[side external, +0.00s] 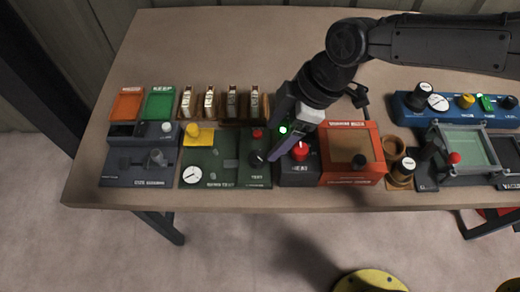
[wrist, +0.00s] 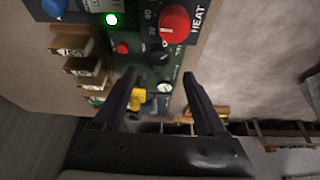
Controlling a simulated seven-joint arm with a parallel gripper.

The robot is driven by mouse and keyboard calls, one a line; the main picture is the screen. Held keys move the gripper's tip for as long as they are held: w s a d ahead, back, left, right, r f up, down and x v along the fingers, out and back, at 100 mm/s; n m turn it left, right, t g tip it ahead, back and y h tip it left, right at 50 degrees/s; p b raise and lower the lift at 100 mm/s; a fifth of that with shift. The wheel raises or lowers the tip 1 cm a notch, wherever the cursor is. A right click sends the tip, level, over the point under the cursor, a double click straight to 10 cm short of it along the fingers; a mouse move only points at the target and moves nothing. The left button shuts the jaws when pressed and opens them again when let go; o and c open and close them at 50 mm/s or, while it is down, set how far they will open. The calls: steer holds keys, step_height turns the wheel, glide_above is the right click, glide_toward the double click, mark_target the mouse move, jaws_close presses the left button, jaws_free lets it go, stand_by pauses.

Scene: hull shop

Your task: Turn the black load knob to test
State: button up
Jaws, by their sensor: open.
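The black load knob (side external: 256,158) sits on the right part of the green burn test panel (side external: 222,172), near the printed word TEST. In the wrist view a black knob (wrist: 159,53) shows beyond my fingertips, below the red heat knob. Which way its pointer faces is too small to tell. My gripper (side external: 272,157) is just right of the black knob in the side view, partly over the gap toward the heat box. In the wrist view my gripper (wrist: 162,80) is open, its two fingers apart with nothing held between them. I cannot tell whether a finger touches the knob.
The heat box with its red knob (side external: 300,151) stands close on the right, beside an orange box (side external: 352,140). A red button (side external: 257,133), a yellow part (side external: 200,136) and a dial gauge (side external: 193,174) are on the green panel. Small blocks (side external: 209,103) stand behind it.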

mark_target(257, 156)
steer(key=x, duration=0.7)
steer(key=shift+a+f, duration=0.2)
steer(key=shift+f, duration=0.15)
jaws_close()
